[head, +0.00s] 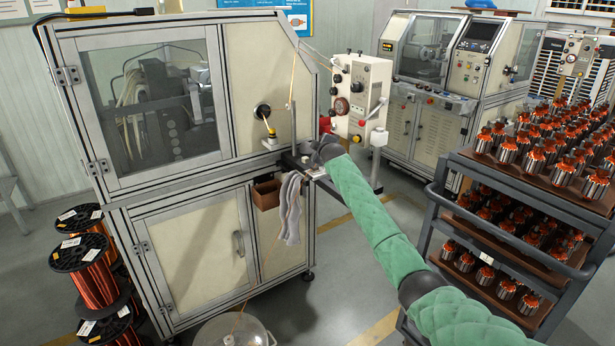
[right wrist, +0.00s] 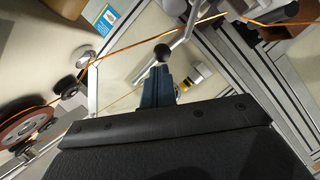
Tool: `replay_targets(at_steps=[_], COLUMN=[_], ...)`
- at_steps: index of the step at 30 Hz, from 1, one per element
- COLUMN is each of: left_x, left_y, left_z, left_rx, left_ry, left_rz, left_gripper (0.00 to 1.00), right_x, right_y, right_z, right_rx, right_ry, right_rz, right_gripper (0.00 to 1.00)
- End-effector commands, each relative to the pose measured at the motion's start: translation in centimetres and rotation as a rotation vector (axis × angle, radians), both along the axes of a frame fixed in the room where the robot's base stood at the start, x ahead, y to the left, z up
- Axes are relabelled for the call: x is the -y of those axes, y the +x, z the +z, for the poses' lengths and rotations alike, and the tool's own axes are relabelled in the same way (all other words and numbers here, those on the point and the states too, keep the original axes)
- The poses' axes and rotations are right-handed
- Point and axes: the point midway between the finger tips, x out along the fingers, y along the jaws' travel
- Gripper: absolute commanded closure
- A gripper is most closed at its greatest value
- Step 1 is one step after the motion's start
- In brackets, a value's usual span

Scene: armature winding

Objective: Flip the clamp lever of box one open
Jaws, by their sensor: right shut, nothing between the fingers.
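My right gripper (head: 316,160) is at the end of the green-sleeved arm, beside the small bracket on the front of the left winding machine (head: 238,85). In the right wrist view its blue-grey fingers (right wrist: 157,90) are shut with nothing between them. A lever with a black ball knob (right wrist: 162,53) and a silver rod shows just beyond the fingertips. The ball looks close to the tips; I cannot tell whether they touch. In the head view the gripper hides the lever. No label marks which box is box one. My left gripper is not in view.
A cream control box (head: 361,90) with knobs stands just behind the gripper. A copper wire (right wrist: 135,43) crosses close to the lever. Grey gloves (head: 289,208) hang below. An armature cart (head: 520,215) stands right, wire spools (head: 85,262) left.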

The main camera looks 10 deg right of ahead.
Motion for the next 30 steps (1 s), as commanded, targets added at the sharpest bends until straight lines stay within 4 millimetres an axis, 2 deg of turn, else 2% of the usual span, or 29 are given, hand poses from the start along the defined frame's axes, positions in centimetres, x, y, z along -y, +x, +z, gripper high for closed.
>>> replay_targets(at_steps=[3, 9, 12, 17, 30], left_x=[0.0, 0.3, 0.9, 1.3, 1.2], left_y=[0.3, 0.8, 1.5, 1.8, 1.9], left_z=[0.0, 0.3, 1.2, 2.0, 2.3], left_rx=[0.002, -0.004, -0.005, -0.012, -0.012], left_ry=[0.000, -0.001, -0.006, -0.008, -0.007], left_rz=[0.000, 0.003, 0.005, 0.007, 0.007], left_gripper=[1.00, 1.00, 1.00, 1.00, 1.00], right_x=[1.0, 2.4, 2.9, 3.4, 3.4], right_y=[1.0, 1.8, 2.0, 2.2, 2.2], right_z=[0.3, 0.5, 0.5, 0.7, 1.4], right_rx=[-0.037, -0.089, -0.109, -0.109, -0.107], right_ry=[0.097, 0.242, 0.299, 0.298, 0.295], right_rz=[-0.001, -0.001, 0.000, 0.001, 0.002], right_gripper=[1.00, 1.00, 1.00, 1.00, 1.00])
